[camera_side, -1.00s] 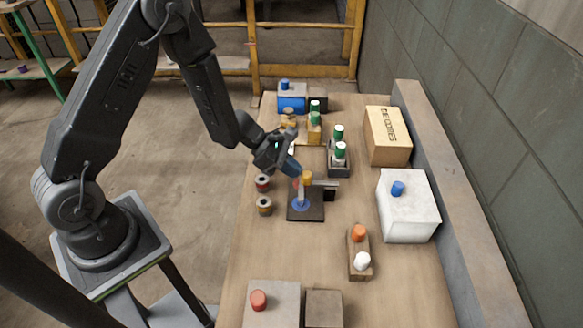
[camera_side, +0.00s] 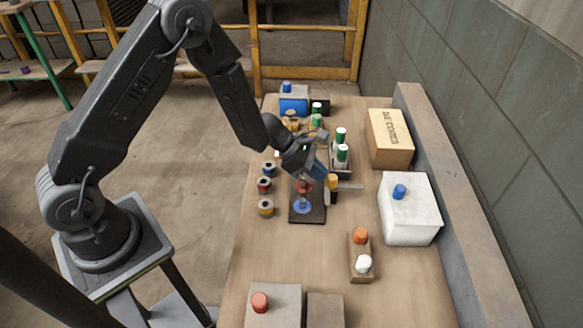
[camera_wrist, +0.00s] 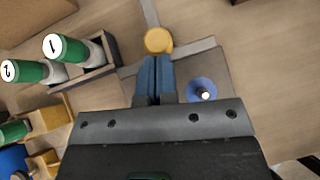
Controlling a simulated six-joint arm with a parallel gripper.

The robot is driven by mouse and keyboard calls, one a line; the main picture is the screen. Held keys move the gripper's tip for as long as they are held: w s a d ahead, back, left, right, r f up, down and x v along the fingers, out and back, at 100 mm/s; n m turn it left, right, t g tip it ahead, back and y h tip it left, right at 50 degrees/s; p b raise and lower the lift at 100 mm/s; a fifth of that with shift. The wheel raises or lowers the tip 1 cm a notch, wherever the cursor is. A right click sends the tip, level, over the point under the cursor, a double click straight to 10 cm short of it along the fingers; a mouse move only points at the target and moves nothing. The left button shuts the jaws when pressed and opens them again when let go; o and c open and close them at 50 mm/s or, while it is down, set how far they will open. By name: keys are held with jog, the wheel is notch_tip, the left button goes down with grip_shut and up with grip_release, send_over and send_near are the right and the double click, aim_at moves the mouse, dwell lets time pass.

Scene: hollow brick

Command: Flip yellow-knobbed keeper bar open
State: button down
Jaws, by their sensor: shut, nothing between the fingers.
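The yellow knob (camera_side: 332,180) of the keeper bar stands just off the right edge of the dark base plate (camera_side: 308,215). A blue disc with a pale peg (camera_side: 302,206) sits on the plate, with a red part (camera_side: 304,186) behind it. My gripper (camera_side: 322,174) is shut and empty, its blue fingers against or very close to the knob's left side. In the wrist view, the closed fingertips (camera_wrist: 155,60) lie right beside the yellow knob (camera_wrist: 158,40); contact cannot be told for certain. Grey metal strips (camera_wrist: 195,48) run near the knob; their joint is hidden.
Green-capped bottles (camera_side: 341,150) stand in a holder behind the plate. Several spools (camera_side: 264,186) line the left table edge. A white box (camera_side: 409,215) and a cardboard box (camera_side: 390,138) stand right. A wooden block with orange and white knobs (camera_side: 360,255) is in front.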

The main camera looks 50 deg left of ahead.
jog(key=s+a, duration=0.1)
jog(key=a, duration=0.1)
jog(key=s+a, duration=0.1)
jog(key=shift+s+a, duration=0.2)
jog(key=shift+a, duration=0.2)
jog(key=v, duration=0.9)
jog(key=shift+r, duration=0.35)
jog(key=shift+s+a, duration=0.1)
jog(key=s+d+r+m+g+y, duration=0.1)
jog(key=s+d+r+m, duration=0.3)
jog(key=r+m, duration=0.3)
jog(key=s+d+r+m+g+y, duration=0.1)
jog(key=s+d+r+m+g, duration=0.1)
jog(key=s+d+r+m, duration=0.4)
jog(key=s+a+r+m+t+y, duration=0.3)
jog(key=s+a+r+m+y, duration=0.2)
jog(key=s+m, duration=0.5)
notch_tip(320, 180, up, 3)
jog(key=shift+s+f+m+y, duration=0.3)
jog(key=shift+m+y, duration=0.2)
jog(key=shift+m, duration=0.4)
